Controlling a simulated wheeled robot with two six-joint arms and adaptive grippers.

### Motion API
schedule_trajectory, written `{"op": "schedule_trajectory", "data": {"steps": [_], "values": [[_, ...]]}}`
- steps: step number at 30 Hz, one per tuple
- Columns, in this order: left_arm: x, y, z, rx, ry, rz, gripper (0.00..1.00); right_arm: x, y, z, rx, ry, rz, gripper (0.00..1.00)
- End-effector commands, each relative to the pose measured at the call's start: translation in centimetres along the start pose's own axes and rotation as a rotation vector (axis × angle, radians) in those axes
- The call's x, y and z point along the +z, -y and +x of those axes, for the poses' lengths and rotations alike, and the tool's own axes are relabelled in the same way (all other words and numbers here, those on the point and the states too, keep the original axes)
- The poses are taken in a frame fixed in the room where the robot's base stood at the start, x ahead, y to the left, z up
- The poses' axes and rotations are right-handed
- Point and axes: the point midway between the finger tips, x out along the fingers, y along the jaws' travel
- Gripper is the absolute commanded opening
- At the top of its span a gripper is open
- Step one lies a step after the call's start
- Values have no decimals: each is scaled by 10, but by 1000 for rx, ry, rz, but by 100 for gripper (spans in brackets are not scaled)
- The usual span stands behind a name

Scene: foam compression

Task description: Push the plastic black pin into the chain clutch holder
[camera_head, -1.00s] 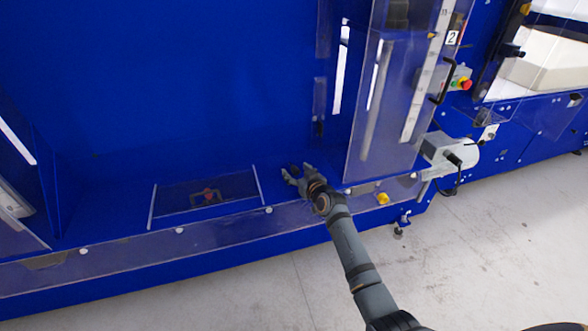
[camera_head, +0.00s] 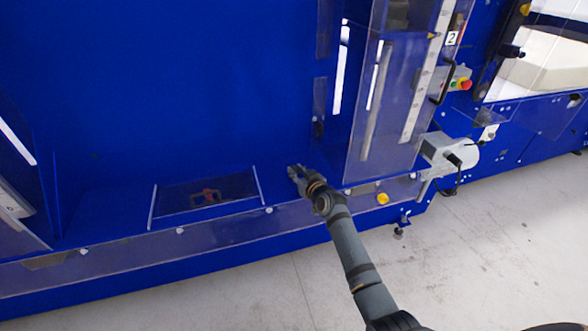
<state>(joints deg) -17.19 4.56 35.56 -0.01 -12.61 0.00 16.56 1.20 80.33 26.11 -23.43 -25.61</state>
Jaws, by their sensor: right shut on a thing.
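My right gripper (camera_head: 296,172) is at the front of the blue machine's inner ledge, right of the dark framed panel. It is shut on a small dark thing, which looks like the black pin; the fingers hide most of it. A small red part (camera_head: 206,195) shows in the dark framed panel (camera_head: 235,188), left of the gripper and apart from it. I cannot tell whether this red part is the chain clutch holder. My left gripper is not in view.
A clear guard (camera_head: 400,110) stands close to the right of the gripper. A low clear strip (camera_head: 225,231) runs along the machine's front edge, below the gripper. A yellow knob (camera_head: 383,199) and a grey motor (camera_head: 448,153) are to the right. The blue ledge (camera_head: 110,198) is bare at left.

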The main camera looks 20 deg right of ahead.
Motion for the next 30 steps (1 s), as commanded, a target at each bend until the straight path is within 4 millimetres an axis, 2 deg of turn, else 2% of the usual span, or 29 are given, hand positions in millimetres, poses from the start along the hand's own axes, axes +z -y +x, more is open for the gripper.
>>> {"op": "schedule_trajectory", "data": {"steps": [13,24,26,30], "values": [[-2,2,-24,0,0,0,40,-27,0,-7,0,-1,0,0],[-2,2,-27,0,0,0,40,-30,0,-8,0,-1,0,0],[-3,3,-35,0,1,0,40,-38,0,-10,0,-1,0,0],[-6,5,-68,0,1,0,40,-70,0,-18,0,-1,0,0]]}}
